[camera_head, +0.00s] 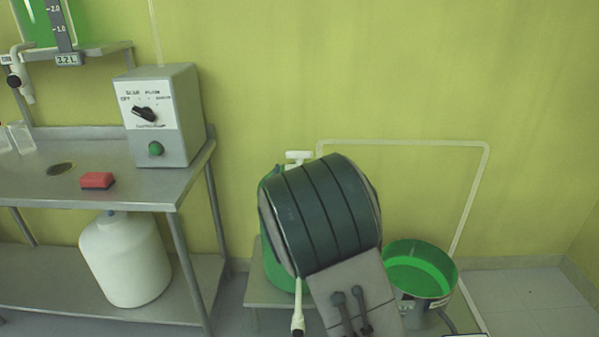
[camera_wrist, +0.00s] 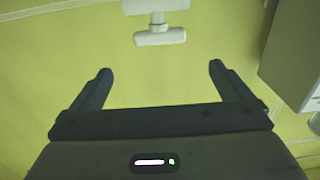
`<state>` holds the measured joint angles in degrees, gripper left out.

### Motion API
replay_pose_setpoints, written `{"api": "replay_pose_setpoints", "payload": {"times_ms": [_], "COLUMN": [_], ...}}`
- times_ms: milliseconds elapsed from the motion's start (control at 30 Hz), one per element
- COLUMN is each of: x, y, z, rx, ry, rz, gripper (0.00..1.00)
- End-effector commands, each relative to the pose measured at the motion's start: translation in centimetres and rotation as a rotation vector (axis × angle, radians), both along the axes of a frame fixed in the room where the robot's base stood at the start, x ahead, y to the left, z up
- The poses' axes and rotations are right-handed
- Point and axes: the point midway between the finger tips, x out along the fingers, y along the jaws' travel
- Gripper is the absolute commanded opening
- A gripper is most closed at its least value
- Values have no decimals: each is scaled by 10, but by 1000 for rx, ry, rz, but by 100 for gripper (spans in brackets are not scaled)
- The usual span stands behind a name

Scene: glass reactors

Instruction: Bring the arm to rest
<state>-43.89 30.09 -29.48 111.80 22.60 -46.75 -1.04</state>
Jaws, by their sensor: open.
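My gripper (camera_wrist: 158,85) shows in the wrist view with its two dark fingers spread wide apart and nothing between them. Beyond the fingers is a white T-shaped fitting (camera_wrist: 160,36) near the top of that view, apart from the fingers. In the head view my arm's dark banded link stands in the lower middle, in front of a green vessel. The gripper's fingers cannot be made out in the head view.
A steel table (camera_head: 144,192) at left bears a grey control box (camera_head: 163,115) and a red sponge (camera_head: 97,181). A white jug (camera_head: 124,258) stands on its lower shelf. A green vessel (camera_head: 273,268) and a green bucket (camera_head: 420,272) flank my arm. Floor at right is clear.

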Motion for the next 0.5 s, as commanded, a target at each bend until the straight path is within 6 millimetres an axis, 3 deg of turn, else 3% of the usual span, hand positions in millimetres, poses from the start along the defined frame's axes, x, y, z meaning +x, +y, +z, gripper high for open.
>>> {"api": "replay_pose_setpoints", "payload": {"times_ms": [267, 367, 500], "x": [-3, -12, -44], "y": [-10, -28, -59], "z": [8, 22, 44], "rx": [13, 44, 96], "ry": [39, 130, 326], "rz": [-6, -12, -7], "gripper": [98, 98, 98]}}
